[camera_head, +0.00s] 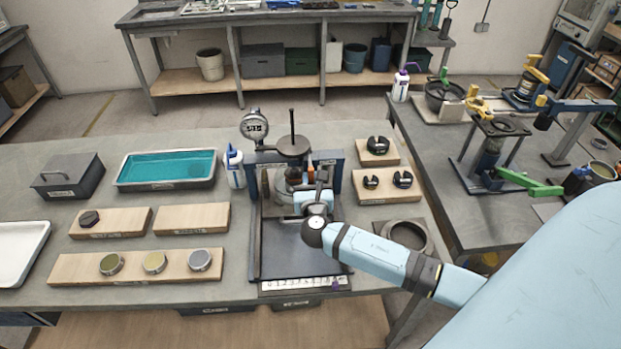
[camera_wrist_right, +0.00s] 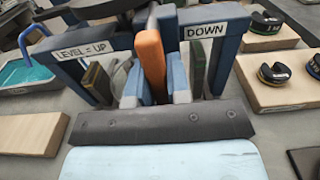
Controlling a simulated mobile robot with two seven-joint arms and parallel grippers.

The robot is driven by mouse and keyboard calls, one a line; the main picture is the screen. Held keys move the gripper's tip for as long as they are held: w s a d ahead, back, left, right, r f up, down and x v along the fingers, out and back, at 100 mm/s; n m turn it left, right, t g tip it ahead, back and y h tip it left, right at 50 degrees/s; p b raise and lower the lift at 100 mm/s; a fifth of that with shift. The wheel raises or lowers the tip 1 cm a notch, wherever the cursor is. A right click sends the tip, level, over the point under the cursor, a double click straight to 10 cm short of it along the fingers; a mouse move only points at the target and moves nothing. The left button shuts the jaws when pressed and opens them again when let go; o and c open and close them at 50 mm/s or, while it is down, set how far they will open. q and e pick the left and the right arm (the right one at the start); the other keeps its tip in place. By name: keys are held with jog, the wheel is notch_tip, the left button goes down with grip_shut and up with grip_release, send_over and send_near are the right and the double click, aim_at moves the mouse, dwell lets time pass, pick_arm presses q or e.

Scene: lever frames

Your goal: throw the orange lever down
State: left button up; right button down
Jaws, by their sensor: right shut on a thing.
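The orange lever (camera_wrist_right: 151,58) stands between the two pale blue fingers of my right gripper (camera_wrist_right: 156,84) in the right wrist view. The gripper is shut on it. The lever leans slightly left, between a "LEVEL = UP" label (camera_wrist_right: 84,52) on the left and a "DOWN" label (camera_wrist_right: 206,30) on the right. In the head view my right gripper (camera_head: 314,190) is at the front of the apparatus with the dial gauge (camera_head: 254,126). My arm hides part of the apparatus there, and the lever is mostly hidden. My left gripper is not in view.
Slotted black weights (camera_head: 378,145) lie on wooden blocks right of the apparatus. A dark ring-shaped dish (camera_head: 408,234) sits near my right forearm. A teal-filled tray (camera_head: 166,168), a lidded grey box (camera_head: 69,176) and sample boards (camera_head: 136,267) occupy the left of the bench.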

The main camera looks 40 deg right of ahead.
jog(key=c, duration=1.1)
grip_release()
jog(key=b+v, duration=0.2)
jog(key=v, duration=1.2)
